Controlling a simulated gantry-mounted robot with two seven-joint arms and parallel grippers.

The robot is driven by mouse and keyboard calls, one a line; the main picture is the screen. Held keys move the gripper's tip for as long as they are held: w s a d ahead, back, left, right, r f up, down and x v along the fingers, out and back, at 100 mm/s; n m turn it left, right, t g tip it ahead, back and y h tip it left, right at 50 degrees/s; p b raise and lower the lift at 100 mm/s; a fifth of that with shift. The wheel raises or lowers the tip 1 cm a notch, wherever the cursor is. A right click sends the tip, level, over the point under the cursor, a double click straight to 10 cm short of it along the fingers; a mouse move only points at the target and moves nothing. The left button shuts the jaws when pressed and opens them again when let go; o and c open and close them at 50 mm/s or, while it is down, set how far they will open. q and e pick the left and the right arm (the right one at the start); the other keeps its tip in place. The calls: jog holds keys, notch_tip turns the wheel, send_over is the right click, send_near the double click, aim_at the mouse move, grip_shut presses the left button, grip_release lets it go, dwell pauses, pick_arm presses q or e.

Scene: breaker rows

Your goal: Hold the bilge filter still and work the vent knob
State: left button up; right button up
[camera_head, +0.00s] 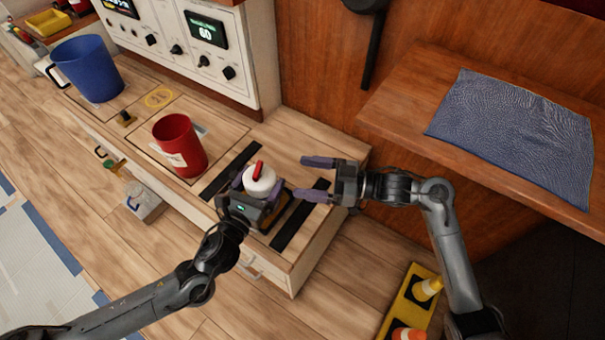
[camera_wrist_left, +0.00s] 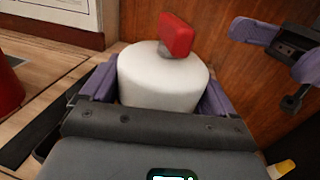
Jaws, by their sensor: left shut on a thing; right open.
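The bilge filter (camera_head: 259,182) is a white rounded canister standing on the wooden counter between two black strips. Its red vent knob (camera_head: 258,167) sits on top. My left gripper (camera_head: 262,196) is shut around the white body from the near side. In the left wrist view the filter (camera_wrist_left: 160,82) stands between the purple fingers, with the red knob (camera_wrist_left: 176,36) above them. My right gripper (camera_head: 318,178) is open and empty, to the right of the filter and apart from it. It also shows at the right of the left wrist view (camera_wrist_left: 280,48).
A red bucket (camera_head: 180,146) stands on the counter left of the filter, and a blue bucket (camera_head: 88,70) farther left. A control panel (camera_head: 195,45) rises behind them. A blue mat (camera_head: 515,135) lies on the wooden shelf (camera_head: 405,125) at right. Small cones (camera_head: 427,288) stand at the lower right.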

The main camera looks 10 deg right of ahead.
dwell(0.4)
pick_arm(q)
jog(key=o, duration=1.3)
jog(key=shift+s, duration=0.1)
